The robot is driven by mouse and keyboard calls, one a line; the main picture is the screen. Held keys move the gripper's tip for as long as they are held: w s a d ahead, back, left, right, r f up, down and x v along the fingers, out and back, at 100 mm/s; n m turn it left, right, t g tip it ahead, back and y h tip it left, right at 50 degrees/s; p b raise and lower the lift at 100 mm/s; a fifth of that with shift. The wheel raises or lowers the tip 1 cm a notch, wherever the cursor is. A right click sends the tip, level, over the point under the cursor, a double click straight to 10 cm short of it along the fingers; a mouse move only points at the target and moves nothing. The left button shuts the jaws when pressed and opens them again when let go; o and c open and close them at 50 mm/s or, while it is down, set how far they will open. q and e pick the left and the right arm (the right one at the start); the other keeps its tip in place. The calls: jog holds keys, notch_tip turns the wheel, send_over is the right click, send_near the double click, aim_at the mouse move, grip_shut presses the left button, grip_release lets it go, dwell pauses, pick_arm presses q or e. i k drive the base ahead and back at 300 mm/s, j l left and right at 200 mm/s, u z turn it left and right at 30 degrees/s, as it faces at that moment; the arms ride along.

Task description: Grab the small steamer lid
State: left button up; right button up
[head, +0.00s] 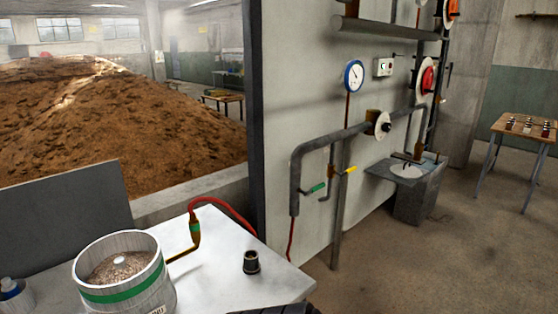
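A white round steamer pot (125,295) with a green band stands on the white table at the lower left. It is open at the top and brown grain shows inside. I cannot make out a small steamer lid for certain. A small black cylindrical piece (251,263) stands on the table to the right of the pot; I cannot tell whether it is part of the steamer. Neither of my grippers can be made out. A dark shape at the bottom edge, right of the pot, is too cut off to identify.
The white table (212,285) has free room around the black piece. A red hose (228,212) and brass fitting stand at its back edge. Pipes with valves and a blue gauge (353,76) line the wall. A wooden table (510,130) with small items stands far right; open floor lies before it.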

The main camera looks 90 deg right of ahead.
aim_at(403, 171)
jog(key=l+z, duration=0.15)
jog(key=z, duration=0.35)
jog(key=k+l+z, duration=0.1)
jog(key=z, duration=0.4)
jog(key=l+z, duration=0.25)
jog(key=z, duration=0.25)
jog(key=l+z, duration=0.15)
jog(key=z, duration=0.35)
jog(key=l+z, duration=0.15)
jog(key=z, duration=0.35)
jog(key=i+l+z, duration=0.9)
jog(key=i+l, duration=0.45)
jog(key=i+l+u, duration=0.15)
jog(key=u, duration=0.25)
jog(key=i+l+u, duration=0.2)
jog(key=u, duration=0.25)
jog(key=i+l+u, duration=0.1)
jog(key=l, duration=0.25)
jog(key=i+l+u, duration=0.1)
jog(key=i+l, duration=0.15)
jog(key=i+l+u, duration=0.1)
jog(key=l, duration=0.4)
jog(key=i+l+u, duration=0.1)
jog(key=l, duration=0.3)
jog(key=i+l, duration=0.25)
jog(key=l, duration=0.15)
jog(key=i+l+u, duration=0.15)
jog(key=l, duration=0.2)
